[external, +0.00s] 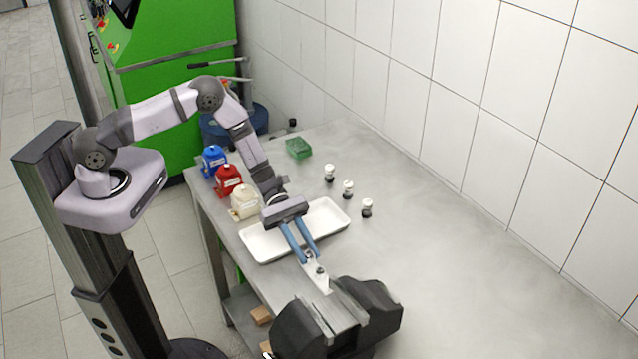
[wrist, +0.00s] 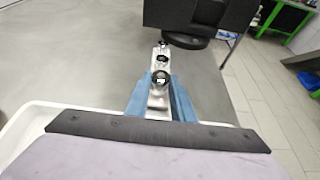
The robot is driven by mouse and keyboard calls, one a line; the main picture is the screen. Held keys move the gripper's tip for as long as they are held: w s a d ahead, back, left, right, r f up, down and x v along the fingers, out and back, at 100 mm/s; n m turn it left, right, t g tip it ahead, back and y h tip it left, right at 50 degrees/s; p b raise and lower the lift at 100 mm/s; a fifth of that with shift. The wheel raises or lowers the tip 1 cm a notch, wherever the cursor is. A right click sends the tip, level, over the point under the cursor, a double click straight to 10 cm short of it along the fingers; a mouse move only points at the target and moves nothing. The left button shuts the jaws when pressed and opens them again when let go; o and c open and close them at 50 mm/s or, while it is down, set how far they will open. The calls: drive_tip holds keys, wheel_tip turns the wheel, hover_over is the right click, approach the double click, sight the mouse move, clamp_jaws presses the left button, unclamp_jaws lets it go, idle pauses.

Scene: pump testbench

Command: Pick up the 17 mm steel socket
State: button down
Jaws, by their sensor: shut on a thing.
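My gripper (external: 307,259) reaches down past the front of the white tray, with its two blue fingers close together. In the wrist view, my gripper (wrist: 160,82) is shut on a small round steel socket (wrist: 159,78) with a dark opening. Its size marking is too small to read. A second small steel piece (wrist: 162,59) stands just beyond it on a light metal strip (wrist: 164,46). In the external view, the strip (external: 318,281) runs from the fingertips to the black vise. The fingers partly hide the held socket, and I cannot tell whether it touches the strip.
A large black vise (external: 340,318) stands close in front of my gripper. The white tray (external: 262,252) lies under my wrist. Blue (external: 214,160), red (external: 228,181) and cream (external: 244,202) containers line the left edge. Small black-and-white pieces (external: 348,189) stand farther back. The table's right side is clear.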

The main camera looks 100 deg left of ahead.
wheel_tip(320, 180, up, 9)
drive_tip(key=b, duration=0.3)
idle(0.4)
